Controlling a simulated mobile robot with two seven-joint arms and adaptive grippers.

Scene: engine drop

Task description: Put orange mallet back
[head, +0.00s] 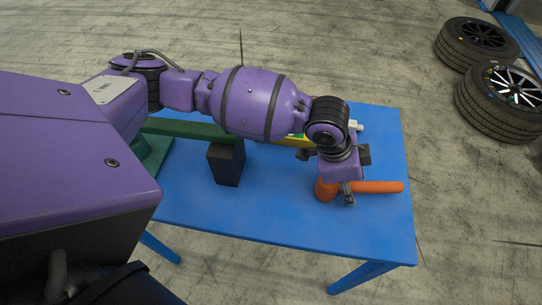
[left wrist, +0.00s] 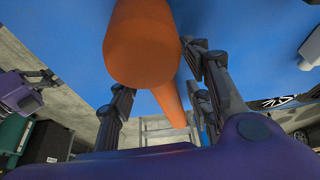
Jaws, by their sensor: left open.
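The orange mallet (head: 378,187) lies on the blue table near its right end, with its round head to the left and its handle pointing right. My left gripper (head: 347,196) is down over the mallet, just right of its head, and hides part of it. In the left wrist view, the mallet's head (left wrist: 141,48) is large and close. The fingers of my open left gripper (left wrist: 150,85) stand on either side of the mallet. I cannot tell whether they touch it. My right gripper is not seen in the head view.
On the blue table (head: 270,215) a dark block (head: 227,163) stands beside a green stand (head: 155,150). A yellow item (head: 297,139) and a white item (head: 355,126) are partly hidden behind my arm. Tyres (head: 500,100) lie on the floor at right. The table's front is clear.

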